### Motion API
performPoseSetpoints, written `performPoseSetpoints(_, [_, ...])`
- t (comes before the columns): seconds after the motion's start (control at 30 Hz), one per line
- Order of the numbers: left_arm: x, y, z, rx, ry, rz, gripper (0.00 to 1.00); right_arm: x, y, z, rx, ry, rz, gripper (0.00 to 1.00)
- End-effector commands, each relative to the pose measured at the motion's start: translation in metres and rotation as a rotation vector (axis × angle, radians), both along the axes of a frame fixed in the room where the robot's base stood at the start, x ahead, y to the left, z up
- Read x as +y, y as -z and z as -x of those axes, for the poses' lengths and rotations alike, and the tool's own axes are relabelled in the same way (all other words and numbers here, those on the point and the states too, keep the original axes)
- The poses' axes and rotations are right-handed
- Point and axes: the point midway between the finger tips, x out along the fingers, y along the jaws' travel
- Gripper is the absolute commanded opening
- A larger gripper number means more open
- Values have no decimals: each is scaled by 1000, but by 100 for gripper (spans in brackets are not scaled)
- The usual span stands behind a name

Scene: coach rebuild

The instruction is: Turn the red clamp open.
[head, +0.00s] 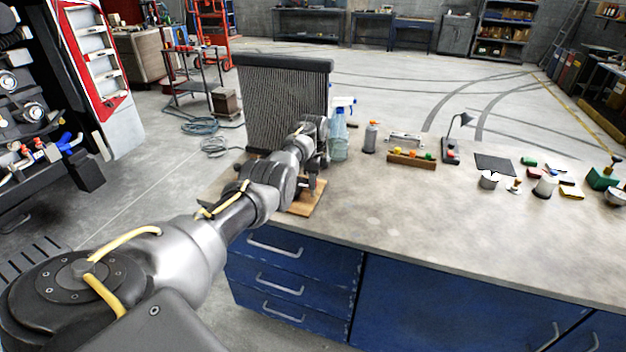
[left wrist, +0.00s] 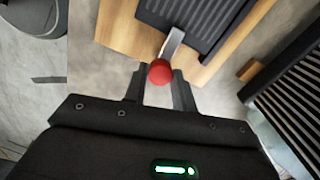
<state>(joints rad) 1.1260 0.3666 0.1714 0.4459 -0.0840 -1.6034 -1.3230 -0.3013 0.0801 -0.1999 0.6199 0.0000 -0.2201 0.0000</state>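The red clamp shows in the left wrist view as a round red knob (left wrist: 160,72) on the end of a short metal lever (left wrist: 173,43). The lever lies at the edge of a black ribbed plate on a wooden board (left wrist: 122,30). My left gripper (left wrist: 160,78) has one finger on each side of the knob, and both seem to touch it. In the head view my left gripper (head: 311,184) is low over the wooden board (head: 308,200) at the bench's left end. My arm and gripper hide the clamp there. My right gripper is in neither view.
A tall dark radiator (head: 287,100) stands just behind my left gripper. A wooden rack (head: 411,161) and several small items lie further right. The front middle of the bench (head: 430,220) is clear.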

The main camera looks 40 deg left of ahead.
Motion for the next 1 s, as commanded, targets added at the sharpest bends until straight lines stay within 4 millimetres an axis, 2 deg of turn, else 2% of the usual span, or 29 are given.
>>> performPoseSetpoints(0.07, [0, 0, 0, 0, 0, 0, 4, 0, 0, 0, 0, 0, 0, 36])
performPoseSetpoints(0.47, [0, -1, -1, -1, -89, 1, 4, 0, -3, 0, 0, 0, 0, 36])
performPoseSetpoints(1.0, [0, -1, -1, -1, -559, 1, 4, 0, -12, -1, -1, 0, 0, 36])
